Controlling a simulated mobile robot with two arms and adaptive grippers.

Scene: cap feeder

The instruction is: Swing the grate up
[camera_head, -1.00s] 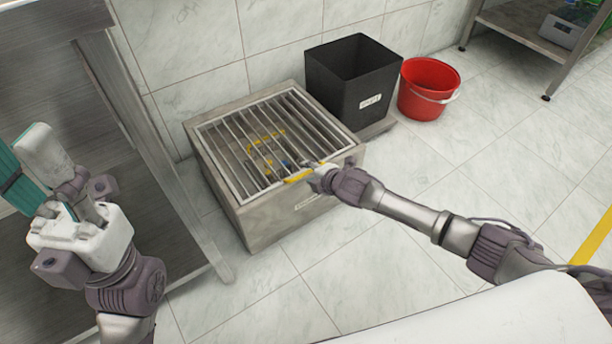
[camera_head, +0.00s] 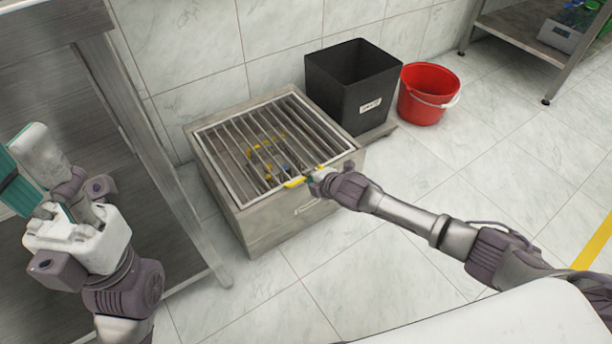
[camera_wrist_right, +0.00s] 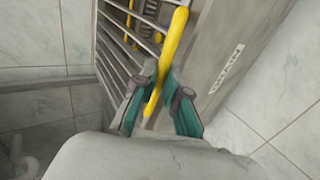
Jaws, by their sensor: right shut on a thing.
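The grate (camera_head: 237,134), a frame of metal bars, lies flat over the top of a grey box (camera_head: 268,225) on the floor. A yellow handle (camera_head: 294,183) runs along its front edge; it also shows in the right wrist view (camera_wrist_right: 173,50). My right gripper (camera_head: 314,178) is at this handle, and in the wrist view its teal fingers (camera_wrist_right: 160,105) are closed around the yellow bar. Yellow and blue items (camera_head: 268,148) show under the bars.
A black bin (camera_head: 340,95) stands behind the box on the right, with a red bucket (camera_head: 428,88) beside it. A metal table (camera_head: 165,150) stands close on the left. A tiled wall is behind. The floor in front of the box is clear.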

